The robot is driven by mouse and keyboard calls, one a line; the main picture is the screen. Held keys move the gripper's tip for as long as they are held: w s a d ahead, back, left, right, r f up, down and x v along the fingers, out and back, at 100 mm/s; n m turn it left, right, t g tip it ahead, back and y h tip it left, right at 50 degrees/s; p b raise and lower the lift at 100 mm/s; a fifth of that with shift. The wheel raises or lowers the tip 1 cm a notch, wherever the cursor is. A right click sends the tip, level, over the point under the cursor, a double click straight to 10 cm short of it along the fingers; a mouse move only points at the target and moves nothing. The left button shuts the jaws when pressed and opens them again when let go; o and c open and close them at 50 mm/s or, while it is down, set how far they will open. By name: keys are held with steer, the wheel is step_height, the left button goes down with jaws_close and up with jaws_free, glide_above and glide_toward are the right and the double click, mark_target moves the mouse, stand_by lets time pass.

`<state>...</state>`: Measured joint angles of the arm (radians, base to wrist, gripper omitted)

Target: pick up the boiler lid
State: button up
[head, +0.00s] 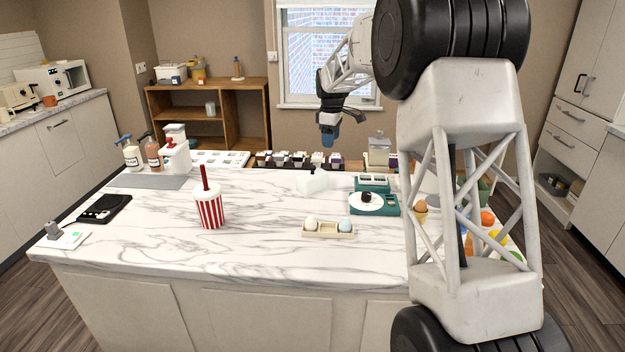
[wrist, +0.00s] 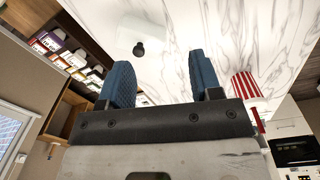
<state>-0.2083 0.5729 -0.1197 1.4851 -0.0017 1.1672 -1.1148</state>
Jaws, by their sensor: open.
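A pale, see-through piece that looks like the boiler lid (head: 313,182) rests on the marble counter near its back edge in the head view. In the wrist view, a pale rounded shape with a dark knob (wrist: 138,48) shows beyond the fingers; I cannot tell for sure that it is the same piece. My gripper (head: 329,142) points down, above and a little right of the pale piece in the head view, apart from it. Its blue fingers (wrist: 164,82) are spread with nothing between them.
A teal appliance (head: 386,210) with a white plate and a black piece stands right of the pale piece. A red-striped cup (head: 209,212) stands left. Several small boxes (head: 298,160) line the back.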

mark_target(312, 166)
steer(key=w+a+f+n, duration=0.1)
steer(key=w+a+f, duration=0.1)
steer(key=w, duration=0.1)
steer(key=w+a+f+n, duration=0.1)
steer(key=w+a+f, duration=0.1)
steer(key=w+f, duration=0.1)
steer(key=w+a+f, duration=0.2)
steer(key=w+f, duration=0.1)
steer(key=shift+a+f+n, duration=0.15)
steer(key=shift+f+n, duration=0.1)
steer(key=shift+n, duration=0.15)
steer(key=shift+f, duration=1.35)
steer(key=shift+f, duration=0.15)
steer(key=shift+a+f, duration=0.2)
steer(key=shift+f, duration=2.25)
steer(key=shift+c, duration=0.3)
steer(key=c, duration=1)
